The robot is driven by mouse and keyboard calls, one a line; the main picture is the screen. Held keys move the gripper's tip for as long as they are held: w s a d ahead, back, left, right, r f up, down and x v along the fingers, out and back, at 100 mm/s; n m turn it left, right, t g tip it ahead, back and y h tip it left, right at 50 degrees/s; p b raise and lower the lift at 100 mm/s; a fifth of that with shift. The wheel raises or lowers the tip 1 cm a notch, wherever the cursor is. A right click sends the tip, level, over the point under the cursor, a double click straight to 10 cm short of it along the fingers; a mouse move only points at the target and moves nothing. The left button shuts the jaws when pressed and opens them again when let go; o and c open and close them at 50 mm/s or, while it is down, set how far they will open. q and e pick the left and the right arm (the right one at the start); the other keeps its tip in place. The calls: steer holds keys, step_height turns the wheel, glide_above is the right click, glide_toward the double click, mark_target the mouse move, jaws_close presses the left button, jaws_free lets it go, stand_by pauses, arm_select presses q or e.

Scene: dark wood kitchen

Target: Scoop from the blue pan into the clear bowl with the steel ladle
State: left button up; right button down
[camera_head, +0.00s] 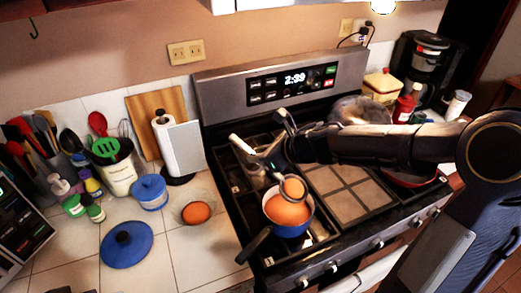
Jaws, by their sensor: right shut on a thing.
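The blue pan (307,224) sits on the front left burner of the stove, its dark handle pointing to the lower left. Orange food fills it. The steel ladle (283,181) is tilted, with its bowl full of orange food over the pan; I cannot tell whether it touches the food below. My right gripper (274,155) comes in from the right and is shut on the ladle's handle, above the pan. The clear bowl (184,220) stands on the counter left of the stove, with some orange food in it. My left gripper is not in view.
A blue lid (126,245) lies on the counter at the front left. A blue lidded pot (150,193), a paper towel roll (183,150) and a utensil crock (118,175) stand behind the clear bowl. Another pan (410,178) is partly hidden behind my right arm.

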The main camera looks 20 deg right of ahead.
steer(key=shift+w+a+r+p, duration=0.15)
steer(key=shift+r+p, duration=0.3)
steer(key=shift+p, duration=0.55)
steer(key=shift+w+a+g+h, duration=0.1)
steer(key=shift+a+g+h, duration=0.1)
steer(key=shift+g+h, duration=0.1)
steer(key=shift+w+a+r, duration=0.15)
steer(key=shift+w+r, duration=0.05)
steer(key=shift+r, duration=0.1)
